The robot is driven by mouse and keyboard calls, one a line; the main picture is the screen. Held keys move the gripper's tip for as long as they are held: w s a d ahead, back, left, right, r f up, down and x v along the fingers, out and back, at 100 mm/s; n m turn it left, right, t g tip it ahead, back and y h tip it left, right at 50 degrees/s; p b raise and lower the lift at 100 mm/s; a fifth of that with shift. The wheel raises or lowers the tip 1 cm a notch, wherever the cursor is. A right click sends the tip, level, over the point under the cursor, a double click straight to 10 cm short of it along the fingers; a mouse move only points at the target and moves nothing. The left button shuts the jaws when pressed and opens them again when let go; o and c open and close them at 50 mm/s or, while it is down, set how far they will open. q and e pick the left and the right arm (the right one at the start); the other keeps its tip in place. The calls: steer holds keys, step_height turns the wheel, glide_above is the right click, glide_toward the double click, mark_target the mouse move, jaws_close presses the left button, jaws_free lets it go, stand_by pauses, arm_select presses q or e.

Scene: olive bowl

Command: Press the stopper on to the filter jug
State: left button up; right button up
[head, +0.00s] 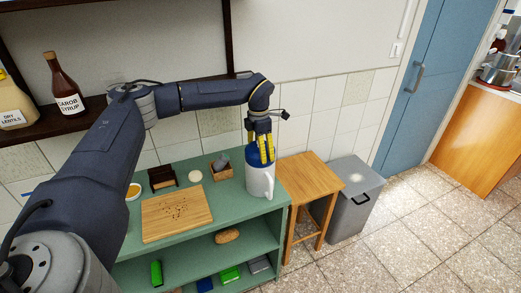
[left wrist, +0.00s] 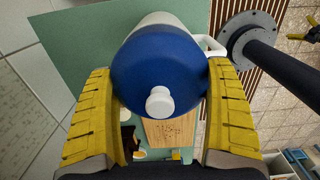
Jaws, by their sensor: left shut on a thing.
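The filter jug (head: 260,181) is white with a side handle and stands upright at the right end of the green shelf top. Its white body also shows in the left wrist view (left wrist: 160,19). A round blue stopper (left wrist: 158,62) with a white knob sits at the jug's mouth; whether it is fully seated is hidden. My left gripper (head: 265,150) points down over the jug, its yellow fingers shut on the blue stopper from both sides. A small yellow and black piece at the left wrist view's right edge looks like my right gripper (left wrist: 312,35); its jaws are unclear.
Left of the jug are a small wooden box (head: 221,173), a dark rack (head: 162,178) and a cutting board (head: 176,213) with crumbs. A wooden stool (head: 311,175) and a grey bin (head: 352,190) stand to the right. A wall shelf (head: 85,118) holds bottles.

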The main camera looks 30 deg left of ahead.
arm_select(q)
steer(key=shift+f, duration=0.3)
steer(key=o, duration=0.9)
steer(key=shift+o, duration=0.2)
steer(key=shift+r, duration=3)
